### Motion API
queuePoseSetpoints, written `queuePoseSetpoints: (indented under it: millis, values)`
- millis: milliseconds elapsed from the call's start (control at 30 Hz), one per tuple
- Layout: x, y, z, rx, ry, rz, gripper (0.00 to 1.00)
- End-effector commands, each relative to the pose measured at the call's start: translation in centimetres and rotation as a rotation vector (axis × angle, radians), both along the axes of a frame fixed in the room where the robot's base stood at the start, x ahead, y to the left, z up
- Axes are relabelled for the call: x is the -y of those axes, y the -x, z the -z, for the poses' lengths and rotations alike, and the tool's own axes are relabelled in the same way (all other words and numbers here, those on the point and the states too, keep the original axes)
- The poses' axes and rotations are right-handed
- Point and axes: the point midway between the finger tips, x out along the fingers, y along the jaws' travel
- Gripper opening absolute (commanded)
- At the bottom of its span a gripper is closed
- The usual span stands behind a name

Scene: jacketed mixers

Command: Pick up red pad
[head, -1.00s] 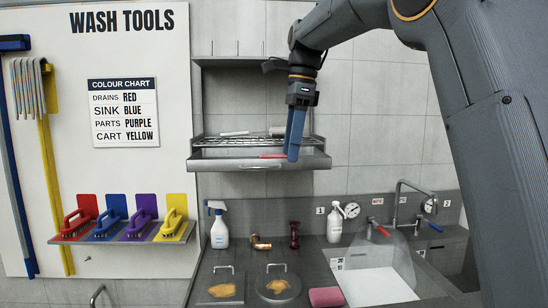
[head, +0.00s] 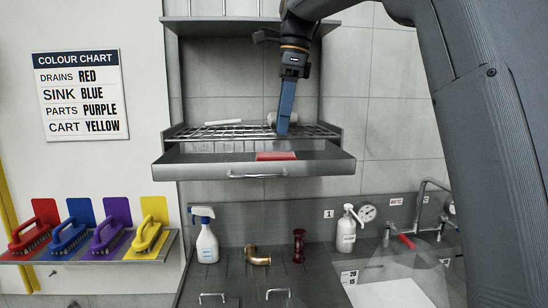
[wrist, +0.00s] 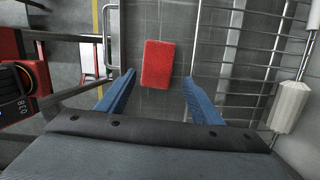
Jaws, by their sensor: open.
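The red pad (head: 276,156) lies flat in the grey drawer-like tray (head: 200,158) below the wire rack. In the wrist view the red pad (wrist: 158,64) is a red rectangle on the tray floor, ahead of and between the lines of my two blue fingers. My gripper (head: 284,130) points down above the tray, by the rack. In the wrist view my gripper (wrist: 157,85) has its fingers wide apart with nothing between them. The pad is apart from both fingers.
The wire rack (head: 215,131) sits just behind and above the tray, with a white cylinder on it. Coloured brushes (head: 145,235) stand on a shelf at left. A spray bottle (head: 206,240) and a pump bottle (head: 347,230) stand on the counter below.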

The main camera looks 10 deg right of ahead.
Motion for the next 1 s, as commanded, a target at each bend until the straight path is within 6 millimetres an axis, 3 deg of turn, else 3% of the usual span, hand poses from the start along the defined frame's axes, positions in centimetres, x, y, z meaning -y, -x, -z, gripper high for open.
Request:
queuePoseSetpoints:
  millis: [633, 933, 1000]
  values:
    - [-1.4, 0.4, 6.6, -0.003, 0.001, -0.001, 0.6]
    - [-1.5, 0.3, 7.3, 0.0, 0.0, -0.001, 0.6]
    - [-1.5, 0.3, 7.3, 0.0, 0.0, -0.001, 0.52]
